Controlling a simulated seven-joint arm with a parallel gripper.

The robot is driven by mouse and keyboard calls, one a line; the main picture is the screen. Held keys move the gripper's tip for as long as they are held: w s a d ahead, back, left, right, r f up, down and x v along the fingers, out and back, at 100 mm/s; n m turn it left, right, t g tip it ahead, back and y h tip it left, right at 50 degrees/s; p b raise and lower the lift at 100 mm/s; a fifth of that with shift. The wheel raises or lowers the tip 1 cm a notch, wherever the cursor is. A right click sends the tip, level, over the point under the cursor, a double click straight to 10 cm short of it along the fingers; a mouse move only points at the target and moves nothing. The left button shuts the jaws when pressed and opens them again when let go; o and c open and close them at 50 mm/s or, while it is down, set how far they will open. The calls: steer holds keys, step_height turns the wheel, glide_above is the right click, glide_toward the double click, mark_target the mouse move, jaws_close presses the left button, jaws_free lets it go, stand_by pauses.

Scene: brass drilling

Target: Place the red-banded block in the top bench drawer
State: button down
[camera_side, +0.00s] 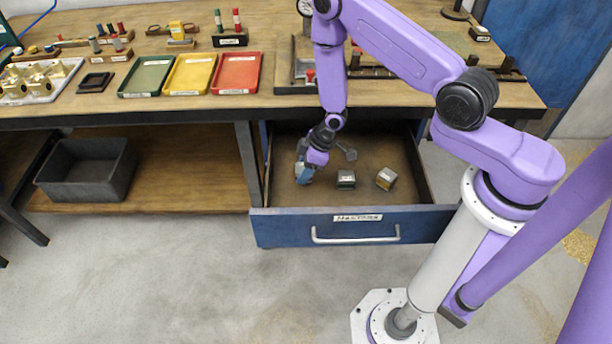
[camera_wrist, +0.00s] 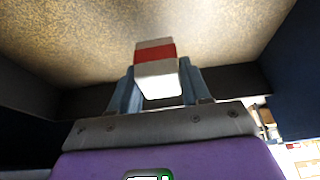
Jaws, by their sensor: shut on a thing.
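The top bench drawer (camera_side: 285,226) is pulled open, with a blue front, a metal handle and a brown floor. My gripper (camera_side: 303,175) is down inside the drawer at its left part. In the wrist view my gripper (camera_wrist: 157,92) is shut on the red-banded block (camera_wrist: 155,51), a pale block with a red stripe, held between the two blue-grey fingers. The drawer floor (camera_wrist: 80,30) shows beyond the block; I cannot tell whether the block touches it. In the side view the block is mostly hidden by the gripper.
A dark labelled block (camera_side: 346,179) and a grey block (camera_side: 386,178) lie in the drawer, right of my gripper. A grey knobbed piece (camera_side: 347,151) lies behind them. The bench top (camera_side: 150,105) holds green, yellow and red trays. A black bin (camera_side: 86,170) stands on the lower shelf.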

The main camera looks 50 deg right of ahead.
steer(key=shift+f, duration=1.7)
steer(key=c, duration=0.5)
jaws_free()
steer(key=shift+f, duration=0.1)
